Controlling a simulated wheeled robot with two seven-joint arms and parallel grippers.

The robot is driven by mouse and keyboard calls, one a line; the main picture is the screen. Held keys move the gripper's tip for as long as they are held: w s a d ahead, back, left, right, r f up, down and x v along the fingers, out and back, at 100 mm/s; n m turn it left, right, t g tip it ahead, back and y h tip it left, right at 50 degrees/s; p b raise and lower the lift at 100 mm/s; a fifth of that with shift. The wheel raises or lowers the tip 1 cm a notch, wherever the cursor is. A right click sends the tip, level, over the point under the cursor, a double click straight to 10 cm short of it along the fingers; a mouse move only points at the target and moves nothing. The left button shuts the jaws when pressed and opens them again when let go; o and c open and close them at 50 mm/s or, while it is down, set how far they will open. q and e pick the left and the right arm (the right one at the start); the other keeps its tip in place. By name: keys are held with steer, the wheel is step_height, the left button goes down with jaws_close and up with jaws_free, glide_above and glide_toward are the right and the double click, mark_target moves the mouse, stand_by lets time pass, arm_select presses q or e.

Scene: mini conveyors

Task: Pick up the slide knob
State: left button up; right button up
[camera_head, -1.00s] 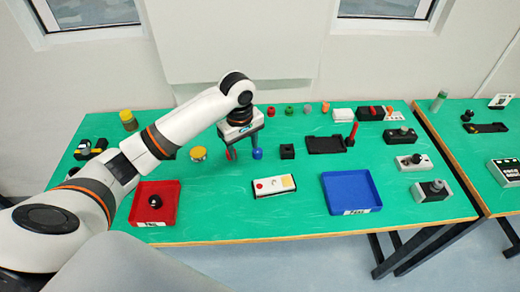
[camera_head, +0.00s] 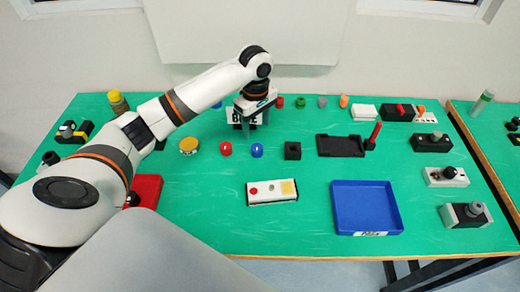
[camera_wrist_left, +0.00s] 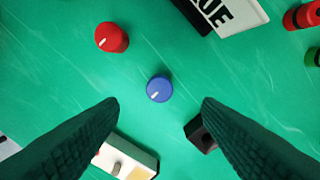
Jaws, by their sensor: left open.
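No part is plainly marked as the slide knob. A blue round knob (camera_head: 257,150) and a red round knob (camera_head: 225,149) stand on the green table. The blue knob (camera_wrist_left: 159,88) lies just ahead of the fingertips in the left wrist view, with the red knob (camera_wrist_left: 111,38) up and left. A small black block (camera_head: 292,151) is right of the blue knob; a finger partly hides it in the wrist view. A white box (camera_head: 271,191) with a red button and small lever is in front. My left gripper (camera_head: 254,124) is open and empty above the table, behind the knobs.
A blue tray (camera_head: 338,222) is front right. A black holder (camera_head: 338,146) with a red peg and several control boxes stand to the right. A "BLUE" sign stands behind the gripper.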

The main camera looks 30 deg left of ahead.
mark_target(257, 147)
arm_select(q)
steer(key=f, duration=0.4)
steer(key=shift+s, duration=0.4)
steer(key=shift+w+d+f+p, duration=0.1)
steer(key=shift+f+p, duration=0.15)
steer(key=shift+f, duration=0.75)
steer(key=shift+w+a+f+p, duration=0.1)
steer(key=shift+f+p, duration=0.15)
steer(key=shift+f, duration=0.75)
steer(key=shift+w+d+f+p, duration=0.1)
steer(key=shift+f+p, duration=0.15)
steer(key=shift+f, duration=0.75)
steer(key=c, duration=1.1)
